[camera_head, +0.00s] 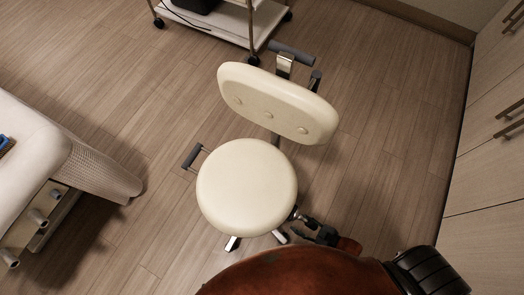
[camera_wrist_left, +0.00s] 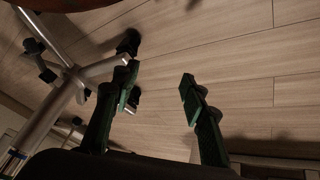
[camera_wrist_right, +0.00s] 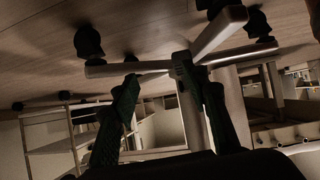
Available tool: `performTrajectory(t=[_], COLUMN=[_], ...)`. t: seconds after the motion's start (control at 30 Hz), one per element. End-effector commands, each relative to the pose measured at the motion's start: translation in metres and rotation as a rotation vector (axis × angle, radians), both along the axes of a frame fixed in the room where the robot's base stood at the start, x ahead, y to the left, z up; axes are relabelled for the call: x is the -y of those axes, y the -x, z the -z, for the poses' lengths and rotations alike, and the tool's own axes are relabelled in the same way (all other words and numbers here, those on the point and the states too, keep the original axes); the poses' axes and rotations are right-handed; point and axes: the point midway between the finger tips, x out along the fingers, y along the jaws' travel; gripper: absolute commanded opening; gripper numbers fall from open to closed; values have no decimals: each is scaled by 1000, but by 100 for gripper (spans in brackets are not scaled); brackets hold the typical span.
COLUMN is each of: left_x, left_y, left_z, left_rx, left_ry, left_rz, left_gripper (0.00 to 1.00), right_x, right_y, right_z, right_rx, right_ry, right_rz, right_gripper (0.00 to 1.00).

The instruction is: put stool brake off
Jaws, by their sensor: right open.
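The cream stool (camera_head: 246,185) stands upright mid-floor, its padded backrest (camera_head: 276,103) behind the round seat. The seat hides most of its base in the head view. My right gripper (camera_head: 322,235) is low beside the seat's front right edge. In the right wrist view its fingers (camera_wrist_right: 157,78) are apart, close to the stool's metal base legs (camera_wrist_right: 220,35); contact is unclear. Dark casters (camera_wrist_right: 88,41) show there. My left gripper (camera_wrist_left: 160,88) is open and empty, with the stool's legs (camera_wrist_left: 60,92) and a caster (camera_wrist_left: 129,41) to its left. I cannot make out the brake setting.
A white bed (camera_head: 30,150) is at the left. A wheeled cart (camera_head: 222,22) stands behind the stool. Wooden cabinets (camera_head: 490,165) line the right side. Grey-padded bars (camera_head: 193,156) stick out around the stool. Open floor lies between bed and stool.

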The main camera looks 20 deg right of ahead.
Motion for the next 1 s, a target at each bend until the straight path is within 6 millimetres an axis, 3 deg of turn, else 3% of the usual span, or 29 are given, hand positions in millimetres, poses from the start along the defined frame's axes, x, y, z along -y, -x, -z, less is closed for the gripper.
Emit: performTrajectory(t=[0.03,0.2,0.37,0.8,1.0], left_x=[3,12,16,7,6], left_y=[-3,-24,-32,-29,-27], left_z=[5,-17,-28,6,13], left_rx=[1,43,66,199,250], left_ry=[12,45,56,35,35], left_rz=[-3,-11,-13,3,12], left_gripper=[40,40,40,40,40], right_x=[-9,-32,-42,-73,-82], right_y=[3,-4,-9,-48,-61], right_z=[14,6,1,22,27], right_rx=[9,72,97,98,99], right_ry=[-27,-101,-129,-131,-130], right_rz=[-20,-55,-68,-67,-66], right_gripper=[42,42,42,42,42])
